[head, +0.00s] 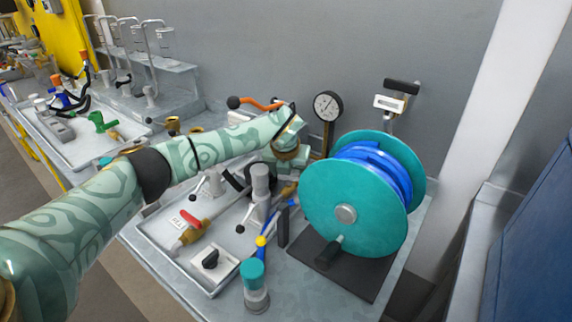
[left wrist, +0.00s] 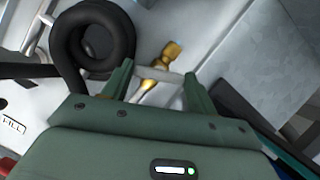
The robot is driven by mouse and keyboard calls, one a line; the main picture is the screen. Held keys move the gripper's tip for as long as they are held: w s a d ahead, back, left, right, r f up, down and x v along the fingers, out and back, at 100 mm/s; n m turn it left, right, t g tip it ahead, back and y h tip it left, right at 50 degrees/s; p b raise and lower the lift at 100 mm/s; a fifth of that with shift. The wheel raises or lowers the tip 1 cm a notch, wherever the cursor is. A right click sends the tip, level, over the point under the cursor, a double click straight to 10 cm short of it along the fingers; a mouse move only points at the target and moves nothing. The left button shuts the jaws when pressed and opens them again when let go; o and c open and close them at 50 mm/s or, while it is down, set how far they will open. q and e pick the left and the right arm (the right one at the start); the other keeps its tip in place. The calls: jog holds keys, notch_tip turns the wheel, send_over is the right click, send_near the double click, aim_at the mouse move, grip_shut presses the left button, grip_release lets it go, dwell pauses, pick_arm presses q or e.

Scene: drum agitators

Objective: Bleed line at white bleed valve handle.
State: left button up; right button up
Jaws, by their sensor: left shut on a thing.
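The white bleed valve handle (left wrist: 164,75) shows in the left wrist view as a short pale bar lying across a brass valve body (left wrist: 170,54). My left gripper (left wrist: 162,80) has one finger at each end of this bar and is shut on it. In the head view my left gripper (head: 277,170) reaches down behind the grey cylinder, left of the hose reel. There the handle is hidden by the gripper and the parts around it; some brass (head: 288,189) shows just below. My right gripper is not in view.
A teal reel with blue hose (head: 345,212) stands close to the right of my left gripper. A pressure gauge (head: 327,106) rises behind it. A red-handled valve (head: 190,220), a black knob box (head: 211,266) and a grey cylinder (head: 261,182) stand nearer. A black hose loop (left wrist: 92,40) lies beside the handle.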

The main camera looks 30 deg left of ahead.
pick_arm(q)
jog(key=n+p, duration=0.1)
jog(key=n, duration=0.1)
jog(key=n+y+p, duration=0.1)
jog(key=shift+d+r+n+g, duration=0.1)
jog(key=shift+r+n+g, duration=0.1)
jog(key=shift+n+g, duration=0.15)
jog(key=n+y, duration=0.1)
jog(key=n, duration=0.2)
jog(key=shift+w+f+g, duration=0.1)
jog(key=shift+g, duration=0.25)
jog(key=shift+w+d+n+g+y, duration=0.1)
jog(key=shift+n+g+y, duration=0.2)
jog(key=shift+n, duration=0.55)
jog(key=shift+f+n+g, duration=0.15)
jog(key=shift+n+g, duration=0.15)
jog(key=shift+n, duration=0.5)
jog(key=shift+n+g+y+b, duration=0.3)
jog(key=shift+n+g+b, duration=0.2)
jog(key=shift+n+b, duration=0.8)
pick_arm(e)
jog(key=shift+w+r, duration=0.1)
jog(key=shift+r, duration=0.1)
pick_arm(q)
jog(key=shift+n, duration=0.3)
jog(key=o, duration=1)
